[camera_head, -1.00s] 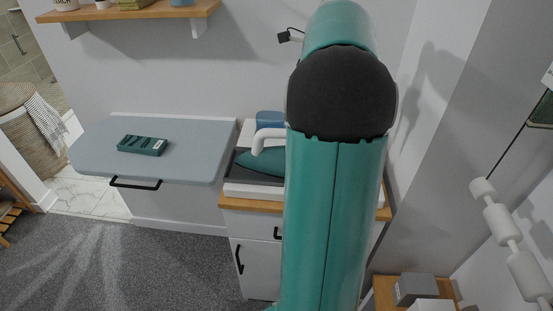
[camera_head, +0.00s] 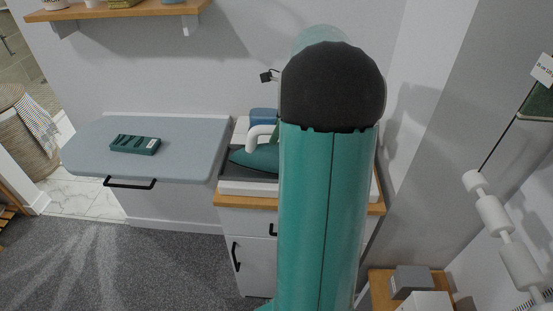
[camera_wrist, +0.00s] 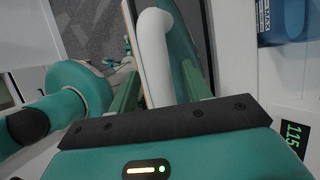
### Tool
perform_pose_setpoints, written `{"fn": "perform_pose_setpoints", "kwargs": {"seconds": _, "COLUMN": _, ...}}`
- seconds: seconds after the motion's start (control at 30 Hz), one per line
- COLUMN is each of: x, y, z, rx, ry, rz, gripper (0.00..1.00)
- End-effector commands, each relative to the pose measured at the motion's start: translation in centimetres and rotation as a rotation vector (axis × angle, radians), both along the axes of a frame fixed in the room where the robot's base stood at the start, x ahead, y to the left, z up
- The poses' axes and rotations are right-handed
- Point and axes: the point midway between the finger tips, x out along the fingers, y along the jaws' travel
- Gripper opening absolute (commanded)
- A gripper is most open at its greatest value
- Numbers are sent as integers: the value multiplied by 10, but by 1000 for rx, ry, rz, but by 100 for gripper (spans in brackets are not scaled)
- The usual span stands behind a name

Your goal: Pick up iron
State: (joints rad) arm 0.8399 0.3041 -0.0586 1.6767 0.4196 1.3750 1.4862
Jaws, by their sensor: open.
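The iron has a teal body (camera_head: 258,157) and a white handle (camera_head: 262,132). It lies on a dark surface on top of the white cabinet, its right part hidden behind my arm. In the wrist view the white handle (camera_wrist: 156,58) runs between the two fingers of my gripper (camera_wrist: 163,82), with part of the teal body (camera_wrist: 184,62) beside it. The fingers are apart, and I cannot tell whether either touches the handle. My gripper is hidden behind my arm in the head view.
A blue container (camera_head: 263,115) stands just behind the iron; it also shows in the wrist view (camera_wrist: 283,22). A wall stands close on the right. A wooden shelf (camera_head: 130,12) is above.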

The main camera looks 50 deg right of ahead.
Motion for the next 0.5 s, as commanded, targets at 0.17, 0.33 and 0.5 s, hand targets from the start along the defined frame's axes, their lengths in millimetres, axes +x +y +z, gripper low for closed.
{"fn": "perform_pose_setpoints", "kwargs": {"seconds": 0.17, "x": 3, "y": 8, "z": -19, "rx": 2, "ry": 1, "rz": 0, "gripper": 49}}
{"fn": "perform_pose_setpoints", "kwargs": {"seconds": 0.33, "x": 4, "y": 8, "z": -20, "rx": 0, "ry": 0, "rz": -1, "gripper": 49}}
{"fn": "perform_pose_setpoints", "kwargs": {"seconds": 0.5, "x": 4, "y": 8, "z": -20, "rx": 0, "ry": 0, "rz": 0, "gripper": 49}}
